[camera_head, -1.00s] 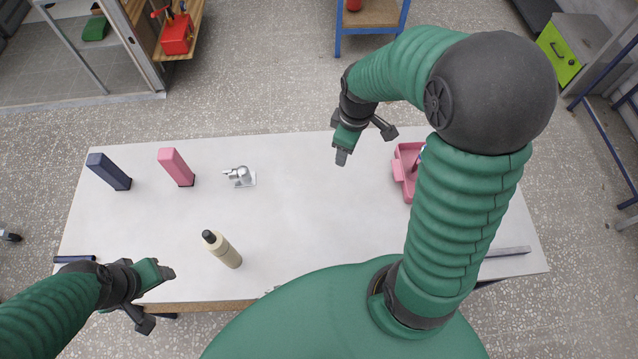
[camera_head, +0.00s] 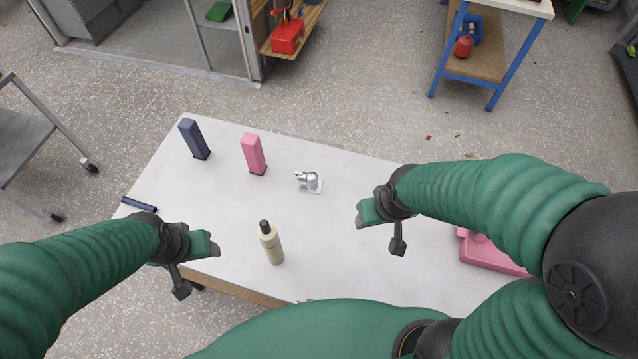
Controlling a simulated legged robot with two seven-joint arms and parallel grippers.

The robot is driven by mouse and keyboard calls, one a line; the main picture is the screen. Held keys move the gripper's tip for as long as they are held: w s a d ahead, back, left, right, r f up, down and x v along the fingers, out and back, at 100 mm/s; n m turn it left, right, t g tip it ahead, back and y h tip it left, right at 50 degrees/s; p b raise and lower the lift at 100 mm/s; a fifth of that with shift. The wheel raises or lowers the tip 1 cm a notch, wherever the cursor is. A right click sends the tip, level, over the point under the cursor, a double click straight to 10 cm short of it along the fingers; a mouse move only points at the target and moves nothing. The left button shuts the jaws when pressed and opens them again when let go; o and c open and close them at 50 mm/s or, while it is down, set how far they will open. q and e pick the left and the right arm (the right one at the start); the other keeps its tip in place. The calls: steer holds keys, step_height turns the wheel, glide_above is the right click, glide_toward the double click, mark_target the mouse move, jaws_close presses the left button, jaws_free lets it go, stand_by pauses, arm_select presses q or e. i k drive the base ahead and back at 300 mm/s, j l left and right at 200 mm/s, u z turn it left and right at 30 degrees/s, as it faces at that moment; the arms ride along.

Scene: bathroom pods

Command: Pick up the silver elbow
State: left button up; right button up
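The silver elbow (camera_head: 308,181) is a small shiny metal fitting on a flat base, standing on the back middle of the white table (camera_head: 340,268). My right gripper (camera_head: 379,232) is above the table, to the right of the elbow and nearer me. Its fingers are apart, with nothing between them. My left gripper (camera_head: 199,268) is at the table's front left, well away from the elbow. Its fingers are also apart and empty.
A pink block (camera_head: 254,154) and a dark blue block (camera_head: 194,139) stand left of the elbow. A cream bottle (camera_head: 272,246) stands between my grippers. A pink tray (camera_head: 490,253) is partly behind my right arm. A dark bar (camera_head: 139,204) lies at the left edge.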

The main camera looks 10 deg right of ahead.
mark_target(310, 181)
steer(key=i+j, duration=0.15)
steer(key=j, duration=0.2)
steer(key=i+j, duration=0.1)
steer(key=j, duration=0.3)
steer(key=i+j, duration=0.15)
steer(key=j, duration=0.2)
steer(key=i+j, duration=0.15)
steer(key=j, duration=0.2)
